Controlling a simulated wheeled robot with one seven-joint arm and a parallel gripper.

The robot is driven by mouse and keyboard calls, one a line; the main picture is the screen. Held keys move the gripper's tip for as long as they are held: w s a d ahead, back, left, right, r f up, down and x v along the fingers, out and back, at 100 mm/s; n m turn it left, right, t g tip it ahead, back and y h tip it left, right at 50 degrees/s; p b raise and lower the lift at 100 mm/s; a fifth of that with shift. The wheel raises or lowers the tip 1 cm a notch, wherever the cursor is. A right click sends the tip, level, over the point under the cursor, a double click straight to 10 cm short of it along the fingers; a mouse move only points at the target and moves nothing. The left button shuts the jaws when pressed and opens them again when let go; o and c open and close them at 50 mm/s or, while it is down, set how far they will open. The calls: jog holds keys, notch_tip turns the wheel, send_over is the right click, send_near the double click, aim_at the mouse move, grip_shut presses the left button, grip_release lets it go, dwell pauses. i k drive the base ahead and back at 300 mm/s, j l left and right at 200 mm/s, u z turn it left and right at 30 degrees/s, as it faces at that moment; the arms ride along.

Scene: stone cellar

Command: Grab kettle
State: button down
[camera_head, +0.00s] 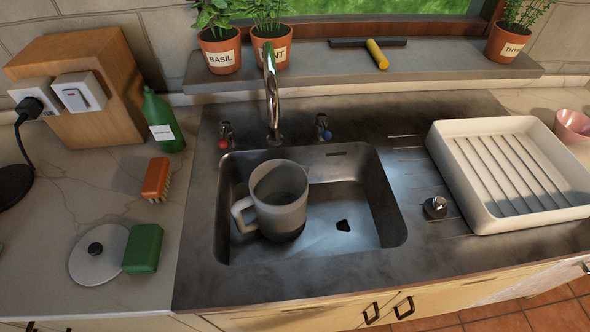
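A grey, jug-like kettle (280,207) stands in the left part of the metal sink (362,228). Its top is open, its handle (240,214) faces left and a small spout shows at the upper right of its rim. Its lower part looks darker. A round pale lid with a black knob (98,262) lies on the left counter. My gripper does not show in this view.
The tap (272,95) rises behind the kettle, between red and blue knobs. Left are a brush (156,178), green sponge (143,248), green bottle (163,122) and black corded base (14,184). A white drying tray (480,205) stands right. The sink's right half is clear except for a dark spot.

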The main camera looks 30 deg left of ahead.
aim_at(278, 187)
jog(key=i+l, duration=0.45)
jog(key=u, duration=0.45)
jog(key=i+l+u, duration=0.1)
jog(key=u, duration=0.3)
jog(key=l+u, duration=0.2)
jog(key=u, duration=0.25)
jog(key=l+u, duration=0.1)
jog(key=u, duration=0.35)
